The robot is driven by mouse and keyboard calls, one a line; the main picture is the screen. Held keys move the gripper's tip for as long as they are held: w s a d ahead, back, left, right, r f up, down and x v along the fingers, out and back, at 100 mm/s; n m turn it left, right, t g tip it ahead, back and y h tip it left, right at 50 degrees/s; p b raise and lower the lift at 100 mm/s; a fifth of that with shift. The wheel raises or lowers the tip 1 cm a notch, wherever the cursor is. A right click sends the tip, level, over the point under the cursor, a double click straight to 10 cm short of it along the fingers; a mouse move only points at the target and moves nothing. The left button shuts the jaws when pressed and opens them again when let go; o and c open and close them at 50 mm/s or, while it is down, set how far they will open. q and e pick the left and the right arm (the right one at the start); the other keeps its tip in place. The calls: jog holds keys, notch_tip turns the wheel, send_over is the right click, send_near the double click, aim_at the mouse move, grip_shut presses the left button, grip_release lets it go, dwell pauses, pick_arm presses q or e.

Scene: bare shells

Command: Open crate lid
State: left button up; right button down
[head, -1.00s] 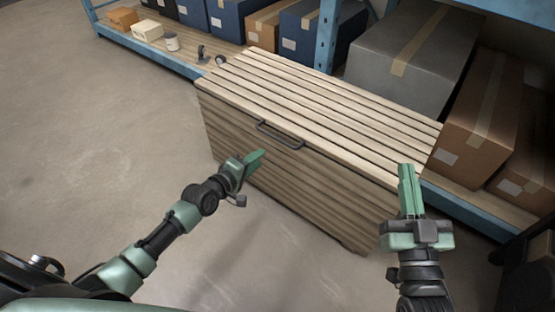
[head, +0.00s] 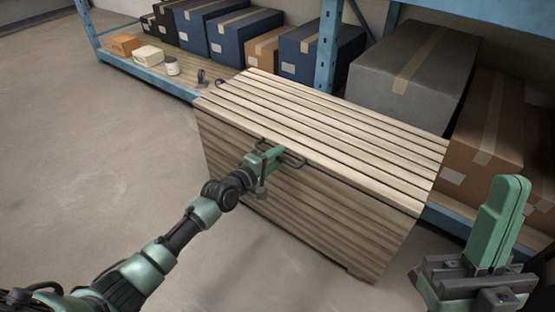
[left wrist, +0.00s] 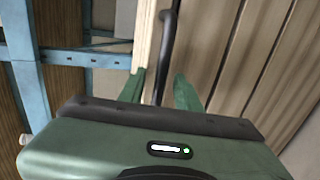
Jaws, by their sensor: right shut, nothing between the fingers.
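The slatted wooden crate (head: 290,190) stands on the floor with its lid (head: 330,125) down flat. A dark bar handle (head: 297,162) sits at the lid's front edge; it also shows in the left wrist view (left wrist: 167,45). My left gripper (head: 268,155) is at the handle, partly covering it in the head view. In the left wrist view its green fingers (left wrist: 160,90) are apart, one on each side of the handle bar. My right gripper (head: 508,195) is shut and empty, right of the crate's front corner.
A blue shelf rack (head: 327,45) stands close behind the crate, holding a grey box (head: 400,85), brown boxes (head: 487,130) and blue boxes (head: 245,35). A white can (head: 172,66) is on its low shelf. The floor (head: 100,140) left of the crate is clear.

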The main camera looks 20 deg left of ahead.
pick_arm(q)
jog(key=shift+w+d, duration=0.1)
jog(key=shift+w, duration=0.25)
jog(key=shift+f, duration=0.1)
grip_shut()
dwell(1.2)
